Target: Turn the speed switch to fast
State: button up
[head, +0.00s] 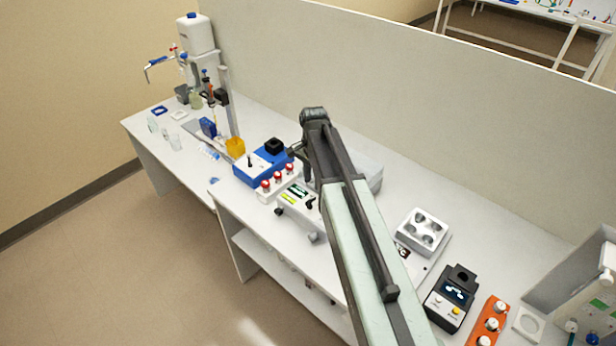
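A blue device (258,176) with a white top panel and a black cup (275,146) stands on the bench left of my arm. A small dark upright part (250,161) on its panel may be the speed switch; its setting is too small to read. My gripper (293,152) is at the far end of my arm, just right of the black cup. It is small, dark and partly hidden by the arm, so I cannot tell whether its fingers are open or touch anything.
A white rack (268,194) with red-capped tubes stands in front of the blue device. A white instrument (297,197) with a dark knob is beside it, partly behind my arm. A yellow container (235,147) stands left. A partition (420,130) runs behind the bench.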

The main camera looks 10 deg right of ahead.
aim_at(313, 198)
notch_tip(313, 198, down, 8)
jog(key=b, duration=0.8)
jog(key=shift+f, duration=0.1)
grip_shut()
